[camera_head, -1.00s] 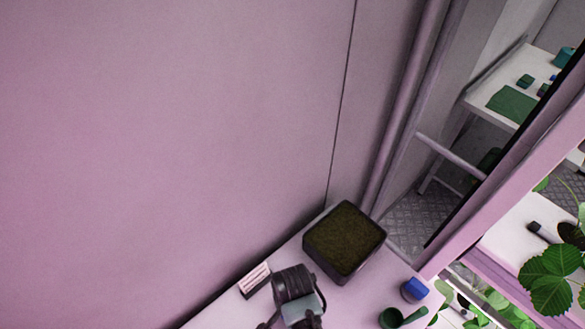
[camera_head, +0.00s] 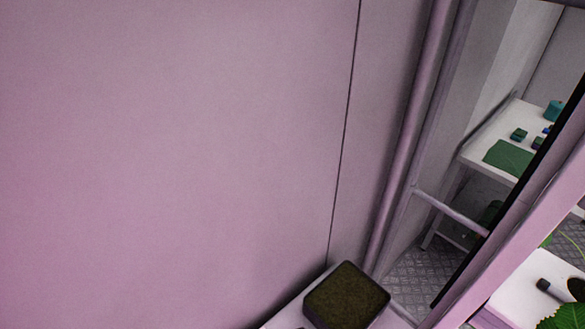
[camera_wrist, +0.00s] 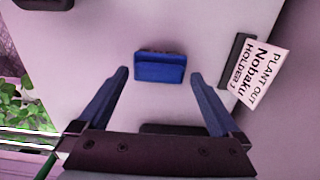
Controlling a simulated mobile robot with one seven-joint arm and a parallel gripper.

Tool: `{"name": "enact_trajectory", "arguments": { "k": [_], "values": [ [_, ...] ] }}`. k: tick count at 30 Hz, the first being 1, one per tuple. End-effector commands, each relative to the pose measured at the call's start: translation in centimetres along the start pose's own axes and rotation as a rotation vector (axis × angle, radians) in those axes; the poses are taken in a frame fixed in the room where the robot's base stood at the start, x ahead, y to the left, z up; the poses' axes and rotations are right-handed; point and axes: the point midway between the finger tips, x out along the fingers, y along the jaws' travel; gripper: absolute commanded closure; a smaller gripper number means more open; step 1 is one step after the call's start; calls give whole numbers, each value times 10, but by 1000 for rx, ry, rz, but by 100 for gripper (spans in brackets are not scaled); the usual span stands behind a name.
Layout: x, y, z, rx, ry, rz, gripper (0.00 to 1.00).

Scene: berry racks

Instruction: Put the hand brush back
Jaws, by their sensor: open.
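My gripper (camera_wrist: 159,77) is open in the wrist view, its two fingers apart and pointing at a pale surface. A blue block-like object (camera_wrist: 160,68) with a darker top edge shows ahead, between the fingertips, and no finger appears closed on it. I cannot tell whether it is the hand brush. A dark flat object (camera_wrist: 185,129) is partly hidden behind the gripper's body. No hand brush can be made out for sure in either view. The head view does not show my gripper.
A printed card (camera_wrist: 257,72) reading "Plant out Nobaku Holder 1" stands at right, by a dark block (camera_wrist: 236,60). In the head view a dark soil-filled tray (camera_head: 346,296) sits by the wall. A green mat (camera_head: 508,157) lies on a far table. Leaves (camera_wrist: 25,110) show at left.

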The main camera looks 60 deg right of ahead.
Motion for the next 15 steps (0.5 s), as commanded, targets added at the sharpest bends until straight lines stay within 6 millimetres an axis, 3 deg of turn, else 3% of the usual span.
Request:
{"name": "enact_trajectory", "arguments": {
  "k": [9, 15],
  "values": [
    [-66, -1, 0, 1, 1, -4, 0],
    [-92, 0, 0, 1, 0, -1, 0]
  ]
}}
